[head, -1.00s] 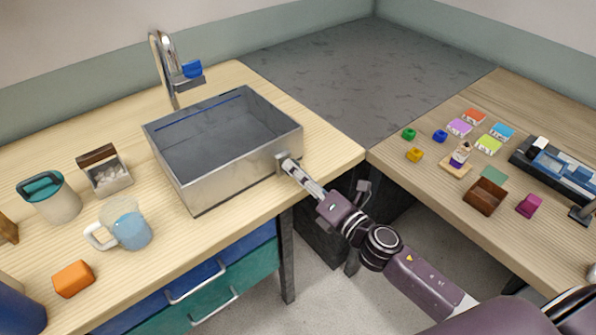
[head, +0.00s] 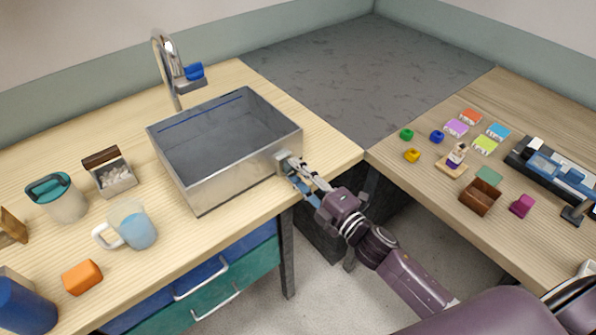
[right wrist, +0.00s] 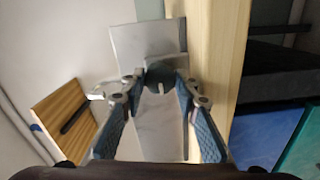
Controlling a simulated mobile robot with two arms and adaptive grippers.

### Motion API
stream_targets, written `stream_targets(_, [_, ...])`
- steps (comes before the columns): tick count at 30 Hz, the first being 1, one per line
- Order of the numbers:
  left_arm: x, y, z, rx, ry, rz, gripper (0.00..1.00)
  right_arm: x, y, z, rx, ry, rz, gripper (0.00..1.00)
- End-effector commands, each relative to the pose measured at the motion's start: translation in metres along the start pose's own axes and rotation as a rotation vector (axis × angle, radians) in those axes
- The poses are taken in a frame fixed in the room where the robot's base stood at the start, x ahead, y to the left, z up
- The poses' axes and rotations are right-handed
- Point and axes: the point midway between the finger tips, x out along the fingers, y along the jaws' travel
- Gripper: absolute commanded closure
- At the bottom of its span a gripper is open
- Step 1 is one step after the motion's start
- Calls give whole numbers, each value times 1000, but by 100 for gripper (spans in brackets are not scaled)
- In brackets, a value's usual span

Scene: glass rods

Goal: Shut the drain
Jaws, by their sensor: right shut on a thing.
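The grey metal sink basin (head: 235,180) stands on the wooden counter, its inside empty as far as I see. A small grey drain knob (head: 282,160) sits on its outer wall near the right front corner. My right gripper (head: 292,172) is at that wall, shut on the knob. In the right wrist view, the fingers of my right gripper (right wrist: 158,88) grip the round knob (right wrist: 159,70) from both sides, against the sink wall (right wrist: 150,40). The drain opening inside the basin cannot be made out. My left gripper is not in view.
A faucet (head: 168,65) with a blue handle stands behind the sink. A lidded canister (head: 62,205), a mug (head: 140,232) and an orange block (head: 82,277) stand left of it. Small coloured items cover the right table (head: 425,210).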

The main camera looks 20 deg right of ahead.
Motion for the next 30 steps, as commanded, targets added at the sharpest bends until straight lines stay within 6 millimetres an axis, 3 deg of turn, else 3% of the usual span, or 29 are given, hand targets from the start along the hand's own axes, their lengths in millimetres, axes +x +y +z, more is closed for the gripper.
stream_targets(19, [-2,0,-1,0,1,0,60,1,3,0,48,0,5,96])
stream_targets(20, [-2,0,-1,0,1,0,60,1,3,0,48,0,5,68])
stream_targets(21, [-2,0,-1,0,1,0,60,1,3,0,48,0,5,64])
stream_targets(24, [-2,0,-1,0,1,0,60,1,2,0,47,0,4,54])
stream_targets(30, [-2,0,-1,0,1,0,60,0,0,0,47,0,-1,54])
